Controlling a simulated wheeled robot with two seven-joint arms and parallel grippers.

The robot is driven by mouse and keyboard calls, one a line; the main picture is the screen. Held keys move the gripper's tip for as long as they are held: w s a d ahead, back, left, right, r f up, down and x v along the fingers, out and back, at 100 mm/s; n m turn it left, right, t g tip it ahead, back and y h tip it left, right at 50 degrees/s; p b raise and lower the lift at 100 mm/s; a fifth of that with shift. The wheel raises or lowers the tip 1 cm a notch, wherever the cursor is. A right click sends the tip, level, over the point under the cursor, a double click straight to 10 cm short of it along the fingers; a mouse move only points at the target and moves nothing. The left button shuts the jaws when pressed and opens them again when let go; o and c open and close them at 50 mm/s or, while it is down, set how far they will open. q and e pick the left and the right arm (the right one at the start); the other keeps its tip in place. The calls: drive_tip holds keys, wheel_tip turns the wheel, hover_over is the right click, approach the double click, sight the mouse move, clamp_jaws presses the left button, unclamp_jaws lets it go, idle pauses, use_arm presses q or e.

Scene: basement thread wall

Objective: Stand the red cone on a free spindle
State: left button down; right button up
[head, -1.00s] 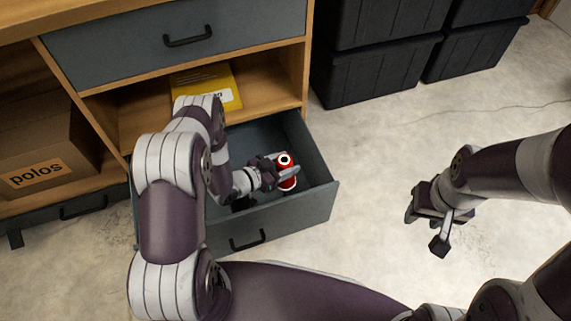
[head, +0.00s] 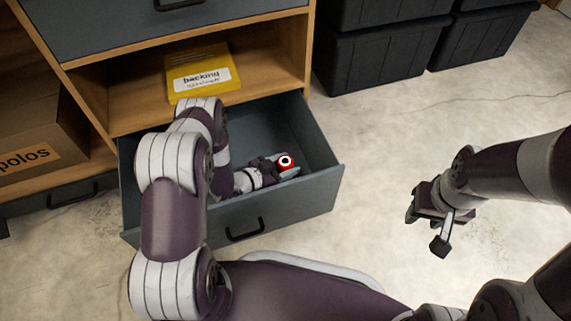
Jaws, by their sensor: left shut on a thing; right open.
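The red cone (head: 286,161) shows its red and white top with a dark hole, inside the open grey drawer (head: 290,205). My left gripper (head: 283,168) reaches into the drawer and is shut on the cone. Most of the cone's body is hidden by the gripper or lies below its top. My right gripper (head: 432,222) is open and empty above the floor, to the right of the drawer. No spindle is in view.
A yellow packet labelled backing (head: 201,76) lies on the shelf above the drawer. A cardboard box labelled polos (head: 35,120) stands at the left. Black bins (head: 383,68) stand behind. The floor right of the drawer is clear.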

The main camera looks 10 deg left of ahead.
use_arm(q)
drive_tip(key=shift+s+a, duration=0.1)
drive_tip(key=shift+s, duration=0.05)
drive_tip(key=shift+f, duration=0.15)
drive_tip(key=shift+f, duration=0.15)
drive_tip(key=shift+c, duration=1.6)
unclamp_jaws()
